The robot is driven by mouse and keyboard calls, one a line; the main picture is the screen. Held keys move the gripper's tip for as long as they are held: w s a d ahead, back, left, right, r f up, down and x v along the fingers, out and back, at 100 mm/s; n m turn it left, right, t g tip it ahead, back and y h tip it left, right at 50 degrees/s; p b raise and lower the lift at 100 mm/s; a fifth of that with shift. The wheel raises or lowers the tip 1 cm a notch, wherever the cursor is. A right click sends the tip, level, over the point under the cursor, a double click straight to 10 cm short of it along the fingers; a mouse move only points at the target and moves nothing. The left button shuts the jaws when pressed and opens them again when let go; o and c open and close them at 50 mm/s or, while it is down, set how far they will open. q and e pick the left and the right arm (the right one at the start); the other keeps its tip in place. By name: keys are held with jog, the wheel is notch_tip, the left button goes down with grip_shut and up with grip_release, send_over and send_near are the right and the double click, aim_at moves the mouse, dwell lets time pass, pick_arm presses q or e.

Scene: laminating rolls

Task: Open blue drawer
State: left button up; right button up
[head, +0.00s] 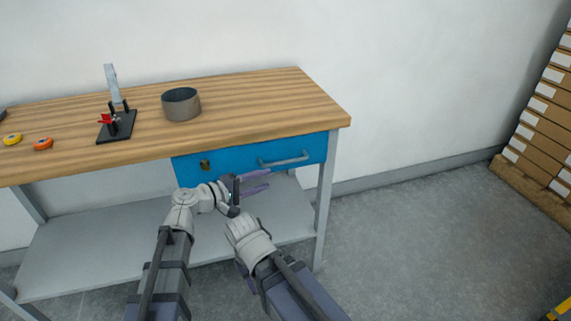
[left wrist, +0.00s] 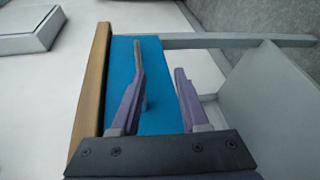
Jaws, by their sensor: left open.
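The blue drawer (head: 240,155) sits under the right end of the wooden tabletop and looks shut. Its grey bar handle (head: 285,160) is on the right part of the front, with a small dark lock (head: 205,164) at the left. My left gripper (head: 268,181) is open and empty, just below and in front of the handle. In the left wrist view, its two purple fingers (left wrist: 160,72) are apart before the blue drawer front (left wrist: 122,60). The handle (left wrist: 138,48) lines up near the left finger; whether they touch cannot be told.
The workbench (head: 250,95) carries a grey-brown roll (head: 182,106), a clamp-like tool on a black base (head: 116,128), and orange (head: 43,143) and yellow (head: 12,139) tape rolls. A grey lower shelf (head: 100,245) lies beneath. Stacked boxes (head: 545,125) stand right; floor between is clear.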

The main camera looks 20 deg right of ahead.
aim_at(285, 162)
pick_arm(q)
jog(key=shift+n+t+h, duration=0.4)
jog(key=shift+n+h, duration=0.1)
jog(key=shift+n, duration=0.2)
jog(key=shift+w+d+r+b, duration=0.1)
jog(key=shift+w+d+r, duration=0.2)
jog(key=shift+w+d, duration=0.75)
jog(key=shift+w+d+r+b, duration=0.15)
jog(key=shift+w+d+r, duration=0.25)
jog(key=shift+d, duration=1.3)
jog(key=shift+w+d+r+b, duration=0.1)
jog(key=shift+w+d+r, duration=0.15)
jog(key=shift+w+d, duration=0.8)
jog(key=shift+s+d, duration=0.3)
jog(key=shift+s, duration=0.1)
grip_shut()
